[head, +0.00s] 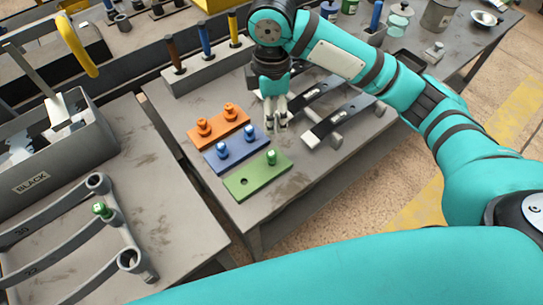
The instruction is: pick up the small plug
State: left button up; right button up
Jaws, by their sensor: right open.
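A green block (258,178) on the middle table holds one small green plug (271,157) at its right and has an empty hole at its left. A blue block (237,150) with two blue plugs (249,132) and an orange block (219,132) with two orange plugs (228,110) lie behind it. Another green plug (101,210) sits by a grey ring bracket on the left table. Which plug is the small one, I cannot tell. My right gripper (276,123) points down, open and empty, just behind the green and blue blocks. My left gripper is out of view.
Dark leaf springs on grey supports (337,122) lie right of my right gripper. A grey stand with brown, blue and yellow rods (205,40) is behind. A grey bin marked BLACK (62,165) stands left. The table front is clear.

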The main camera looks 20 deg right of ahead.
aim_at(272, 153)
notch_tip(272, 153, down, 11)
jog(key=shift+f+p, duration=0.1)
jog(key=shift+p, duration=0.7)
jog(key=f, duration=0.2)
jog(key=f+p, duration=0.1)
jog(key=f, duration=0.1)
jog(key=shift+s+a+f, duration=0.1)
jog(key=shift+s+a, duration=0.05)
jog(key=shift+s, duration=0.25)
jog(key=shift+f, duration=0.45)
jog(key=c, duration=1)
jog(key=shift+c, duration=0.2)
